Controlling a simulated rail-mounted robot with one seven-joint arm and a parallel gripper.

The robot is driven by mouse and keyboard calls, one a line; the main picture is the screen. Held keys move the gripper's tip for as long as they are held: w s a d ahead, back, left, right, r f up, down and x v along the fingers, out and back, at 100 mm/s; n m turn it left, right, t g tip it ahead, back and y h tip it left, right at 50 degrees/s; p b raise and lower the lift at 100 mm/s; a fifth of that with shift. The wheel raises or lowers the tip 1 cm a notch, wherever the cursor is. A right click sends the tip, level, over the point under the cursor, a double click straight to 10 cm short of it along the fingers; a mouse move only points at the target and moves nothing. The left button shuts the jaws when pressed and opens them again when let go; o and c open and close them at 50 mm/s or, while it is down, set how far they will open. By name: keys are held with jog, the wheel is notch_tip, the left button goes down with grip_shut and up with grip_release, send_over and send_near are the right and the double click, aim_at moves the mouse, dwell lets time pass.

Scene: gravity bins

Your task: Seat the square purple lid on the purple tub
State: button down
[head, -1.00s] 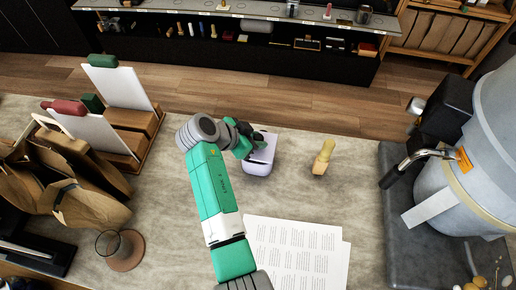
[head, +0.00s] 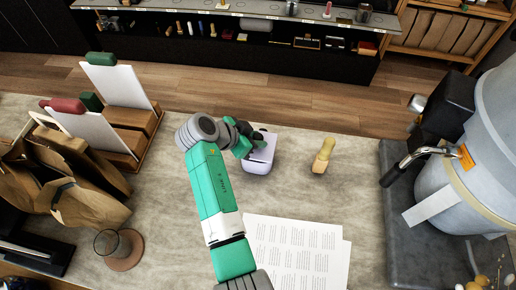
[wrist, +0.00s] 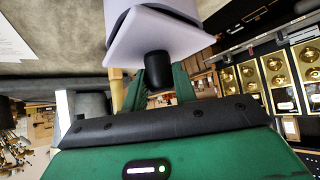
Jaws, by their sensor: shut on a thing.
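The pale purple tub (head: 257,167) stands on the counter, just right of my gripper (head: 250,145) in the head view. The square purple lid (head: 264,151) is at the tub's top, partly hidden by my gripper. In the wrist view, the lid (wrist: 140,38) shows as a flat square plate against the tub (wrist: 180,6), with its black knob (wrist: 157,68) facing me. My green fingers (wrist: 158,85) are shut on the knob. A dark band shows between lid and tub on one side; I cannot tell whether the lid lies fully flush.
A yellow-handled brush (head: 323,156) stands right of the tub. Printed sheets (head: 295,250) lie in front. Clipboards in a wooden stand (head: 130,145), paper bags (head: 85,190) and a glass (head: 108,242) are at left. A large grey machine (head: 450,190) is at right.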

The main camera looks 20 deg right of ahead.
jog(key=shift+f+b, duration=0.45)
jog(key=shift+f, duration=0.1)
dwell(0.4)
jog(key=c, duration=1)
grip_release()
jog(key=shift+c, duration=0.2)
jog(key=v, duration=0.8)
jog(key=shift+p, duration=0.35)
jog(key=shift+w, duration=0.1)
